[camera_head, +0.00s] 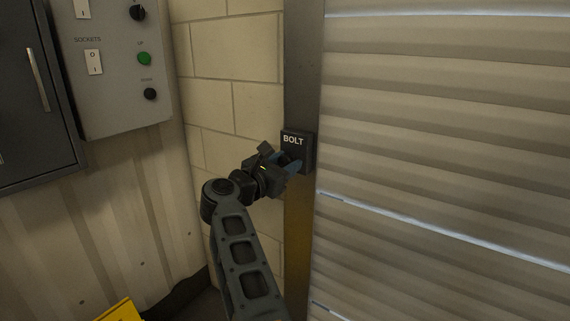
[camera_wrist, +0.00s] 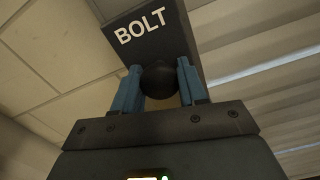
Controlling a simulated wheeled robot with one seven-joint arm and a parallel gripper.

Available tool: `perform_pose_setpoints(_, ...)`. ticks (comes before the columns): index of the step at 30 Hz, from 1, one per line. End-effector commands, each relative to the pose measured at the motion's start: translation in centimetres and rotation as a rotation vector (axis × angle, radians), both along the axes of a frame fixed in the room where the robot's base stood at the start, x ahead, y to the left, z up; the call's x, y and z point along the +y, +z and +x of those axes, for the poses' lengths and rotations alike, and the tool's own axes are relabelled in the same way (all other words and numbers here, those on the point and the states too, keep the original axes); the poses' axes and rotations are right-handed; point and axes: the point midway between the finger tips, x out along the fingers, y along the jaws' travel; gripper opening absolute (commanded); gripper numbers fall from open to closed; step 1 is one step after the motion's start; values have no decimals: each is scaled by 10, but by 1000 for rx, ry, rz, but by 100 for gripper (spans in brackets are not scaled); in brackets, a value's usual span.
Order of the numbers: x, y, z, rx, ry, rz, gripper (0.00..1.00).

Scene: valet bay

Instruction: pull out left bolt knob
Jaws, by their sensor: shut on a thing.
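The bolt housing (camera_head: 297,141) is a dark block marked "BOLT" on the metal door post left of the roller shutter. It also shows at the top of the wrist view (camera_wrist: 146,28). The bolt knob (camera_wrist: 160,80) is a round black ball below the lettering. My gripper (camera_wrist: 160,85) has a blue finger on each side of the knob and is shut on it. In the head view my gripper (camera_head: 290,166) reaches the housing from the lower left, and the knob is mostly hidden there. How far the knob stands out from the housing cannot be told.
The ribbed roller shutter (camera_head: 450,130) fills the right side. A block wall (camera_head: 235,60) is behind my arm. A grey control panel (camera_head: 110,70) with switches and knobs and a dark cabinet (camera_head: 30,110) are at the left. A yellow object (camera_head: 122,311) is at the bottom left.

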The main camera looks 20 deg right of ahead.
Motion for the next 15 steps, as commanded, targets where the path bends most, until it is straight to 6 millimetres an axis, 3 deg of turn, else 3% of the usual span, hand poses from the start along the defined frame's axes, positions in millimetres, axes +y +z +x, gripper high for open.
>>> perform_pose_setpoints(4, 3, -1, -2, 0, 1, 1, 0)
perform_pose_setpoints(12, 31, -3, -22, 2, 3, 0, 0)
perform_pose_setpoints(15, 33, -2, -24, 3, 0, 0, 0)
